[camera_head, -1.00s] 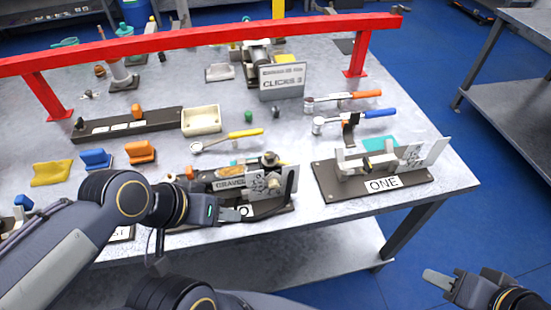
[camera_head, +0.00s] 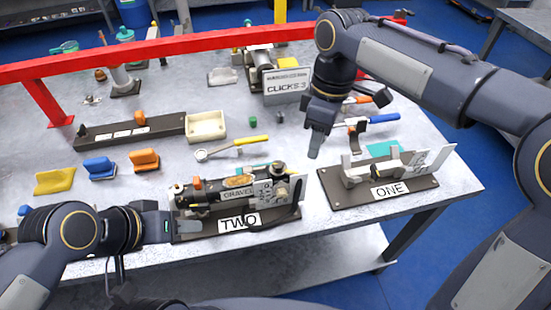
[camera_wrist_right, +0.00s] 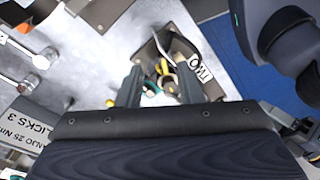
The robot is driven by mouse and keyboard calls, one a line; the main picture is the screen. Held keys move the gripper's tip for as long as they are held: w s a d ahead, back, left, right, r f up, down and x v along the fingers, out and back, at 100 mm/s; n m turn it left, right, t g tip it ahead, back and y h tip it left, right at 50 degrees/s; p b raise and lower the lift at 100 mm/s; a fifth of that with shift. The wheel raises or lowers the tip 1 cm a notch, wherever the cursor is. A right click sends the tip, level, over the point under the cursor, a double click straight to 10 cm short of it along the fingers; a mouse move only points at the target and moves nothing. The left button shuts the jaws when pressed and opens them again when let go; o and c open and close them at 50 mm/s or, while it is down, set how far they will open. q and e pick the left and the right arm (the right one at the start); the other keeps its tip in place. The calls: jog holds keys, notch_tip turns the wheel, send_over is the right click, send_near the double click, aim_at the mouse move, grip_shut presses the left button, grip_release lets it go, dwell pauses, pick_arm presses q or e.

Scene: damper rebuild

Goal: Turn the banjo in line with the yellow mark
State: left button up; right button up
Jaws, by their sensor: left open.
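The damper marked GRAVEL (camera_head: 222,193) lies in the fixture labelled TWO (camera_head: 270,222). The right wrist view shows the TWO label (camera_wrist_right: 198,68), a pale hose and small yellow parts (camera_wrist_right: 164,68) beyond my fingers. I cannot tell surely which part is the banjo or the yellow mark. My right gripper (camera_head: 316,150) points down between fixtures TWO and ONE, above the table. Its fingers are apart and empty in the right wrist view (camera_wrist_right: 158,88). My left gripper (camera_head: 188,226) is open at the left end of fixture TWO; its contact there is unclear.
Fixture ONE (camera_head: 420,196) stands on the right, near the table edge. The CLICKS 3 sign (camera_head: 287,87) stands behind, with wrenches with orange and blue handles beside it. A yellow-handled wrench (camera_head: 232,148) lies behind fixture TWO. A red rail (camera_head: 150,48) spans the back.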

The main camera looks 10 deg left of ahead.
aim_at(286, 172)
jog(key=shift+n+h, duration=0.3)
jog(key=shift+n, duration=0.4)
jog(key=a+f, duration=0.1)
jog(key=f, duration=0.1)
jog(key=a+f, duration=0.1)
jog(key=f, duration=0.2)
jog(key=a+f, duration=0.2)
jog(key=f, duration=0.1)
jog(key=shift+s+f, duration=0.2)
grip_shut()
